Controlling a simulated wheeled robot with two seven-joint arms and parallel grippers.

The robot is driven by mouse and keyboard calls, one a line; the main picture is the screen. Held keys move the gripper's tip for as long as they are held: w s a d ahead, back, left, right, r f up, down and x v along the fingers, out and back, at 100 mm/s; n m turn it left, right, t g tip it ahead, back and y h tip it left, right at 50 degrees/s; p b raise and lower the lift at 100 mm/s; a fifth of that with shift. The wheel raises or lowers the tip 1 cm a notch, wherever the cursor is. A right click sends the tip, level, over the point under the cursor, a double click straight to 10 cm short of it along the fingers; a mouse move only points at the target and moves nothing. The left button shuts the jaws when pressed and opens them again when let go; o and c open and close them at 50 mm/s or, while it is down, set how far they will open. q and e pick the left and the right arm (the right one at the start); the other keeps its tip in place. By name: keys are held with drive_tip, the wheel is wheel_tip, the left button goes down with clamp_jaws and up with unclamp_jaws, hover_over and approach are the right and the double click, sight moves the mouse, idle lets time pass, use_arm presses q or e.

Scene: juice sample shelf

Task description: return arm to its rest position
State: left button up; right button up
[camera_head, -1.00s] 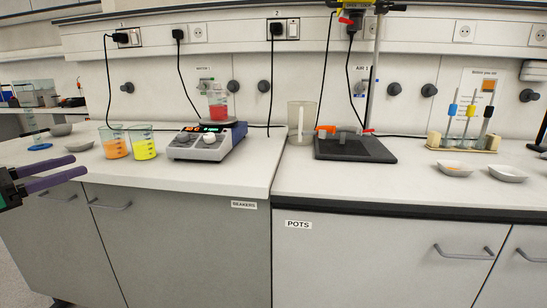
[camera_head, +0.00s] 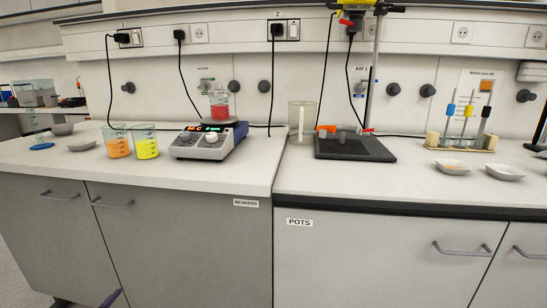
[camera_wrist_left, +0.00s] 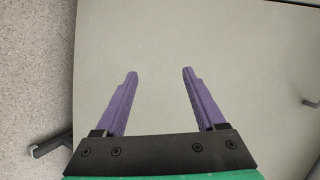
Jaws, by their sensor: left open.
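My left gripper (camera_wrist_left: 159,74) is open in the left wrist view, with its two purple fingers apart and nothing between them. It faces a plain grey cabinet front (camera_wrist_left: 200,45). In the head view only a purple finger (camera_head: 112,298) shows at the bottom left edge, low in front of the cabinets and below the bench top. The rest of the left arm is out of that view. My right gripper is in neither view.
The white bench top (camera_head: 225,178) holds an orange beaker (camera_head: 118,147), a yellow beaker (camera_head: 146,148), a stirrer hotplate (camera_head: 195,147) bearing a red-filled vessel (camera_head: 219,112), and a black stand base (camera_head: 350,149). Cabinet handles (camera_head: 113,205) stick out. Floor (camera_wrist_left: 35,80) shows beside the cabinet.

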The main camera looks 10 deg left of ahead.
use_arm(q)
drive_tip(key=s+d+f+n+g+h, duration=0.1)
drive_tip(key=s+d+f+n+g, duration=0.1)
drive_tip(key=s+d+f, duration=0.3)
drive_tip(key=s+d+f+n+g, duration=0.2)
drive_tip(key=d+f, duration=0.2)
drive_tip(key=f, duration=0.3)
drive_tip(key=s+d+f+n+g+h, duration=0.1)
drive_tip(key=s+d+f+n+g, duration=0.1)
drive_tip(key=s+d+f+n, duration=0.3)
drive_tip(key=s+d+f+n+g+h, duration=0.1)
drive_tip(key=s+d+f+g+h, duration=0.15)
drive_tip(key=s+d+f, duration=0.4)
drive_tip(key=s+d+f+g+h, duration=0.1)
drive_tip(key=s+d+f+g, duration=0.2)
drive_tip(key=d, duration=0.7)
drive_tip(key=s+a+r+p, duration=0.4)
drive_tip(key=s+r+p, duration=0.7)
drive_tip(key=p, duration=1.1)
drive_tip(key=s, duration=0.3)
drive_tip(key=shift+a+r, duration=0.15)
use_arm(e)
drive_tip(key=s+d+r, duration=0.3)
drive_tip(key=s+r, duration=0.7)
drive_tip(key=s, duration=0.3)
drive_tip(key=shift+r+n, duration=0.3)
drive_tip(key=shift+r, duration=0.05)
